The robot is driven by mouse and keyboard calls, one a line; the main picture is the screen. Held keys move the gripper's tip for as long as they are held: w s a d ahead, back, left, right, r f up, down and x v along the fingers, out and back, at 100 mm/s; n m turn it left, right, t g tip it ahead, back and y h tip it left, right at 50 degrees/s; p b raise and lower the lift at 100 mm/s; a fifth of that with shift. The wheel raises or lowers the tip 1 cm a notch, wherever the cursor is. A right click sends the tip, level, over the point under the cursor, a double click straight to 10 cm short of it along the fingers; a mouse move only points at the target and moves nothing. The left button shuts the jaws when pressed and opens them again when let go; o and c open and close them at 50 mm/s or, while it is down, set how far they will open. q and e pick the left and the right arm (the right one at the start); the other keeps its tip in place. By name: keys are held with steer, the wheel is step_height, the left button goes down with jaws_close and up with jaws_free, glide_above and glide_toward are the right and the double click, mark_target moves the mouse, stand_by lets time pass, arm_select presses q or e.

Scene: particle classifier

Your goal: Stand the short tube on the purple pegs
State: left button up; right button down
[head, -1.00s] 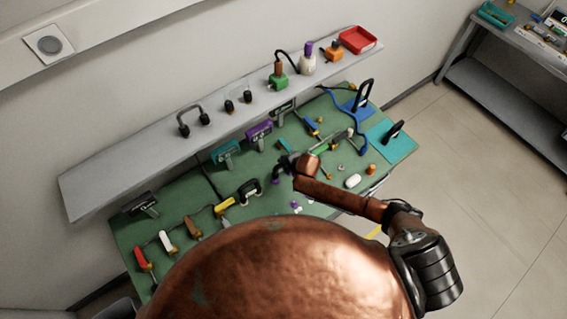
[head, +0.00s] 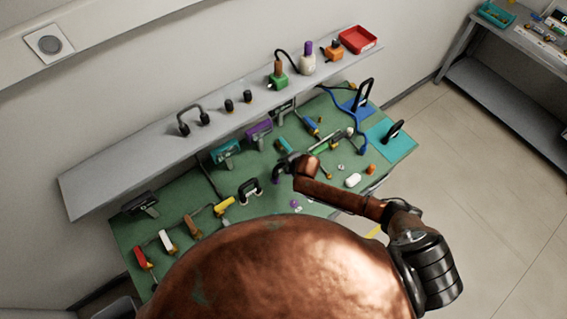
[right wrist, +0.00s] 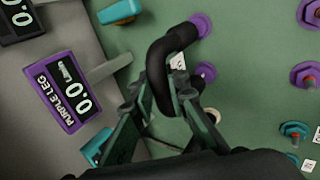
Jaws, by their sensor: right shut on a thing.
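In the right wrist view, a black bent tube (right wrist: 178,40), which I take to be the short tube, is held between the fingers of my right gripper (right wrist: 164,92). Its curved part sticks out beyond the fingertips. Purple pegs (right wrist: 206,72) and (right wrist: 200,24) stand on the green bench just right of the tube. I cannot tell whether the tube touches them. In the head view, my right gripper (head: 284,167) is over the middle of the bench, and the tube is mostly hidden there. My left gripper is in neither view.
The purple leg meter (right wrist: 66,92) stands left of the tube, reading 0.0. More purple pegs (right wrist: 306,75) and teal pegs (right wrist: 294,130) are at the right. A grey shelf (head: 150,150) runs along the back.

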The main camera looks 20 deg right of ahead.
steer(key=shift+f+b, duration=0.7)
steer(key=shift+f, duration=0.6)
steer(key=c, duration=1.8)
jaws_free()
steer(key=v, duration=1.2)
